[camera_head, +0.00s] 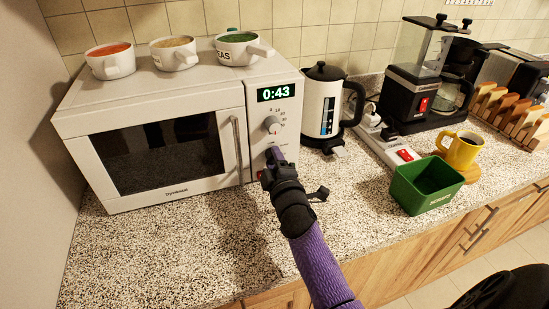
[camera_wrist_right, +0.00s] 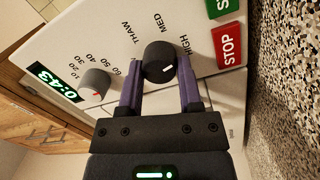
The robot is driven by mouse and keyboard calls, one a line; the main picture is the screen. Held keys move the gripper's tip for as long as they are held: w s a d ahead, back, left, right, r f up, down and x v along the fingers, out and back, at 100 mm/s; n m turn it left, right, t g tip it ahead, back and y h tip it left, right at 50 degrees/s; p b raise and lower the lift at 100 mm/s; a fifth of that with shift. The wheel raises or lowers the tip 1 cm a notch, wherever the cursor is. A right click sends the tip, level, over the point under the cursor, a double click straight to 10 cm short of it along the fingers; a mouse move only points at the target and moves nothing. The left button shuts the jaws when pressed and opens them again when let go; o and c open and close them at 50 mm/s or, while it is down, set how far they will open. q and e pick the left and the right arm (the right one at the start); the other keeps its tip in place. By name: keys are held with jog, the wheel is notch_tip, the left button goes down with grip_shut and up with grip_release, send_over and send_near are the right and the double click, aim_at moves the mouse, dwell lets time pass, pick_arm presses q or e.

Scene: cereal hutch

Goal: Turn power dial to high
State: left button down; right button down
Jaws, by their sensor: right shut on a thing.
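The cream microwave (camera_head: 215,90) stands on the counter, its door closed and its display (camera_head: 275,92) reading 0:43. My right gripper (camera_head: 273,160) is at its control panel. In the right wrist view, the fingers (camera_wrist_right: 160,88) are shut on the round black power dial (camera_wrist_right: 158,58), one on each side. THAW, MED and HIGH are printed around this dial. The gripper largely hides this dial in the head view. The timer dial (camera_head: 272,125) is above it; it also shows in the wrist view (camera_wrist_right: 95,83). My left gripper is out of view.
Several mugs (camera_head: 235,52) stand on the microwave. A red STOP button (camera_wrist_right: 228,44) is close to the power dial. A kettle (camera_head: 322,105), power strip (camera_head: 385,145), green box (camera_head: 425,187), yellow mug (camera_head: 461,152) and coffee maker (camera_head: 412,88) are to the right. The counter front is clear.

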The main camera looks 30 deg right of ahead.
jog(key=shift+m+p, duration=0.5)
jog(key=shift+m, duration=1.1)
jog(key=shift+c, duration=1.4)
grip_release()
jog(key=shift+s, duration=0.1)
